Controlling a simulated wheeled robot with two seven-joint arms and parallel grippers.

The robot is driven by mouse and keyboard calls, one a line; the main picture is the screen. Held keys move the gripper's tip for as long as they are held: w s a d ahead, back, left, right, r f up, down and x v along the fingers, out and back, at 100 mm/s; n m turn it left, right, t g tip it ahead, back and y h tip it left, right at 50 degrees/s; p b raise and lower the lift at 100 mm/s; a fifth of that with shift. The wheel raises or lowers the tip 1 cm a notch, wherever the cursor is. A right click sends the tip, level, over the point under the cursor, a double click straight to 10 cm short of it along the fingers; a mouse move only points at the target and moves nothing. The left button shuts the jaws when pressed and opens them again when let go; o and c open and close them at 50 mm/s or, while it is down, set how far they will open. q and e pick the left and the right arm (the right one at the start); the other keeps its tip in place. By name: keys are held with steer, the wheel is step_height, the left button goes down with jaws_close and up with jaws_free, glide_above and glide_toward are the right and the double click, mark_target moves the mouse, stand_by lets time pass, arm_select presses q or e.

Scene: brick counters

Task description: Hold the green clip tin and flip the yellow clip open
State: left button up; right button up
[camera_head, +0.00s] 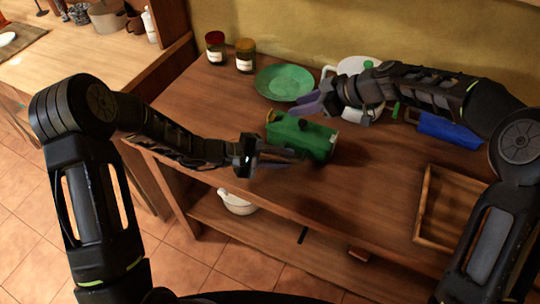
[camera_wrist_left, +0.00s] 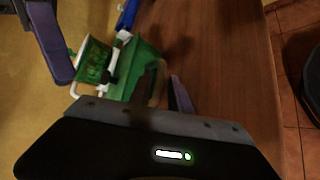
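The green tin (camera_head: 318,143) lies on the wooden counter with a dark round part on its top. A small yellow patch (camera_head: 270,117) shows at its upper left corner; I cannot tell if that clip is shut. My left gripper (camera_head: 286,158) is at the tin's near left side, its two fingers a little apart with nothing clearly between them. In the left wrist view the tin (camera_wrist_left: 145,62) is just beyond these fingers; contact is unclear. My right gripper (camera_head: 308,103) is open, above and behind the tin, apart from it.
A green plate (camera_head: 284,82) and two dark jars (camera_head: 245,56) stand by the wall. A white pot (camera_head: 372,66) is partly hidden behind my right arm. A blue object (camera_head: 450,130) and a wooden tray (camera_head: 424,205) lie to the right.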

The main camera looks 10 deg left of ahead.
arm_select(q)
steer(key=shift+w+d+f, duration=0.15)
steer(key=shift+d+f, duration=0.05)
steer(key=shift+d, duration=0.25)
jaws_close()
stand_by(1.1)
